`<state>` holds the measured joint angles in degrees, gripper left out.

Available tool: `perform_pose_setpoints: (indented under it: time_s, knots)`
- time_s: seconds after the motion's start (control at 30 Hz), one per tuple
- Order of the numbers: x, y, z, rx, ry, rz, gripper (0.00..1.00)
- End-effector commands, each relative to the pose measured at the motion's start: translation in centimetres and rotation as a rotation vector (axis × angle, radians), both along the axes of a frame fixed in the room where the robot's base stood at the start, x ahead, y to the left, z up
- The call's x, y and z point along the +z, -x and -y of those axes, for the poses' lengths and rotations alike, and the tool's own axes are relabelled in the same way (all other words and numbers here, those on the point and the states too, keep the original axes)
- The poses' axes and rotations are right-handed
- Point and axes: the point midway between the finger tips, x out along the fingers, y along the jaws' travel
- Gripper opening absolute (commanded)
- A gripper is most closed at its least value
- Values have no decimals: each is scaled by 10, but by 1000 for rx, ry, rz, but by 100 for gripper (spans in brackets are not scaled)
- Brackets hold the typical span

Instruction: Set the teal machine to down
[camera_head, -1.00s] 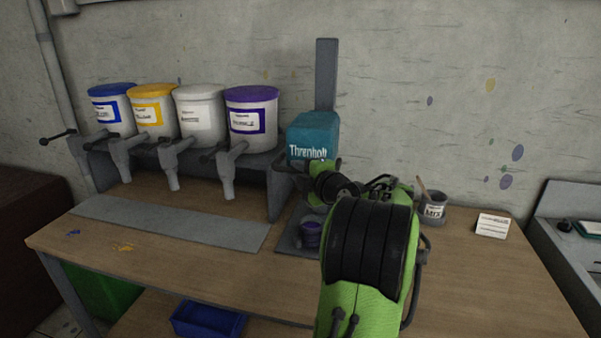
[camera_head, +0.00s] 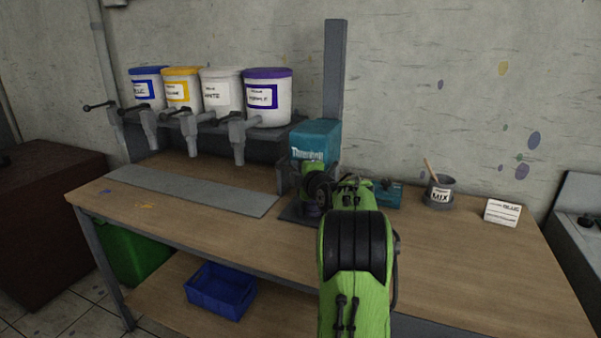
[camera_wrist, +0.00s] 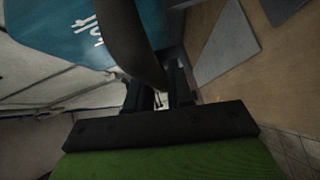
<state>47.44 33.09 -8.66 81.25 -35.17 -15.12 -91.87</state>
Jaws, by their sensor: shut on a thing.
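The teal machine (camera_head: 326,138) is a teal block with white lettering on a tall grey column (camera_head: 335,70) on the workbench. Its head sits low, near the bench, above a dark base plate (camera_head: 290,215). Its lettered teal side also shows at the upper left of the wrist view (camera_wrist: 60,25). My gripper (camera_wrist: 160,92) is at the machine's front, shut on a dark curved lever (camera_wrist: 132,42) beside the teal head. In the head view my green and black arm hides the fingers and most of the space under the head.
Several lidded paint buckets (camera_head: 221,95) stand on a rack with taps at the left. A small teal item (camera_head: 388,197), a MIX cup (camera_head: 440,193) and a white card (camera_head: 502,212) are on the bench at the right. The front right of the bench (camera_head: 470,270) is clear.

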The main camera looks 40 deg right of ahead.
Motion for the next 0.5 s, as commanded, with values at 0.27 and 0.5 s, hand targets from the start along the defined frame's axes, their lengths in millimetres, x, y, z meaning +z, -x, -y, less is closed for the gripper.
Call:
perform_pose_setpoints:
  time_s: [0.27, 0.5]
  knots:
    - [-8, 1, 1, -1, -12, -14, 41]
    - [-4, 12, -4, -1, -9, -12, 41]
